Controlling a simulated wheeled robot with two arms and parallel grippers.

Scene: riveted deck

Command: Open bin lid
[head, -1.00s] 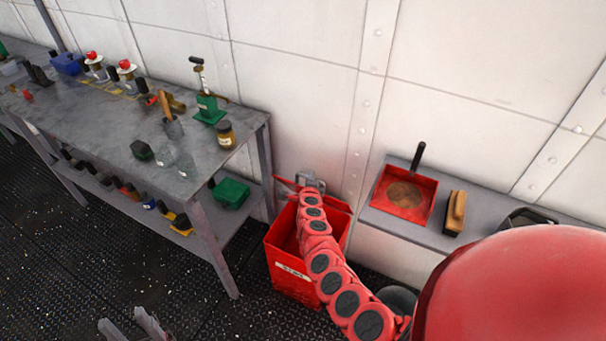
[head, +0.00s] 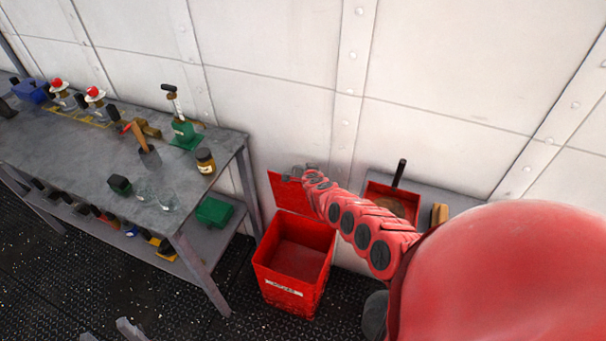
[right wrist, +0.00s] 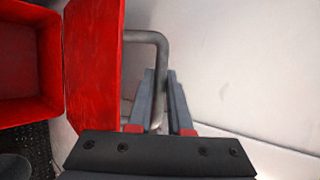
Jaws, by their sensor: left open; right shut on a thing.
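The red bin (head: 272,280) stands on the floor between the workbench and the wall ledge, and its empty inside shows from above. Its red lid (head: 287,194) is swung up steeply at the back, near the wall. In the right wrist view the lid (right wrist: 92,75) stands beside the bin opening (right wrist: 25,60), with a grey bar handle (right wrist: 162,60) on it. My right gripper (right wrist: 160,78) is shut on the handle; in the head view my red arm partly hides it. My left gripper (head: 136,328) shows at the bottom edge, open and empty, away from the bin.
The workbench (head: 85,150) at left carries tools, jars and a green-based device (head: 186,133). A green box (head: 214,211) sits on its lower shelf. The ledge at right holds a red pan (head: 385,190) and a brush (head: 439,214). The wall is close behind the lid.

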